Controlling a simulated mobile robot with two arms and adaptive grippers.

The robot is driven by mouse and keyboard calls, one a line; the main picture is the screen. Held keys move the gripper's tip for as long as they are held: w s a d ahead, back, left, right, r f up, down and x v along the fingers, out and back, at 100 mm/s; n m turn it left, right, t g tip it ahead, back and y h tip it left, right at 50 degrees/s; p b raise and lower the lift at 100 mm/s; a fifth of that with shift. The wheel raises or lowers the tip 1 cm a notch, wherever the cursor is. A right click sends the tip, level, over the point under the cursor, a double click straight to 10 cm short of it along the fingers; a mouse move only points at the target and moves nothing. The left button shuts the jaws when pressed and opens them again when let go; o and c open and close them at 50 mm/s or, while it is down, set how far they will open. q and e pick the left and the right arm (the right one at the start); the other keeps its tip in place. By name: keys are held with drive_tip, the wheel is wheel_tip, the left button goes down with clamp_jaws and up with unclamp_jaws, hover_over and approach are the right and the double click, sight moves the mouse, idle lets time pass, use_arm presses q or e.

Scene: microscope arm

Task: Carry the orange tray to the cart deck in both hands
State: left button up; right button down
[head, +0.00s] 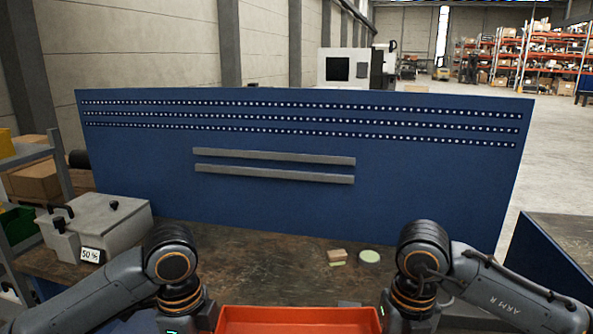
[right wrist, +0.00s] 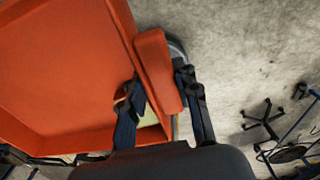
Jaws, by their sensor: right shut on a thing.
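The orange tray (head: 298,320) is at the bottom edge of the head view, between my two arms and in front of the workbench. Only its far part shows there. In the right wrist view the tray (right wrist: 62,75) fills the left side, with a raised orange grip piece (right wrist: 158,68) at its end. My right gripper (right wrist: 163,100) has one finger on each side of that piece and is shut on it. My left gripper (head: 205,318) is beside the tray's left end; its fingers are hidden below the frame. I cannot identify the cart deck in these views.
The workbench (head: 250,255) with a blue back panel (head: 300,205) stands ahead. A grey lidded box (head: 95,225) is at its left, and a small block (head: 337,254) and round disc (head: 369,256) lie near the middle. Another dark-topped bench (head: 562,238) stands right. A chair (right wrist: 263,120) stands on the floor.

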use_arm(q)
drive_tip(key=shift+w+d+r, duration=0.15)
drive_tip(key=shift+w+r, duration=0.25)
drive_tip(key=shift+w, duration=0.2)
use_arm(e)
drive_tip(key=shift+w+a+r, duration=0.1)
drive_tip(key=shift+w+r, duration=0.35)
drive_tip(key=shift+w, duration=0.25)
use_arm(q)
drive_tip(key=shift+r, duration=0.1)
use_arm(e)
drive_tip(key=shift+r, duration=0.1)
drive_tip(key=shift+r, duration=0.1)
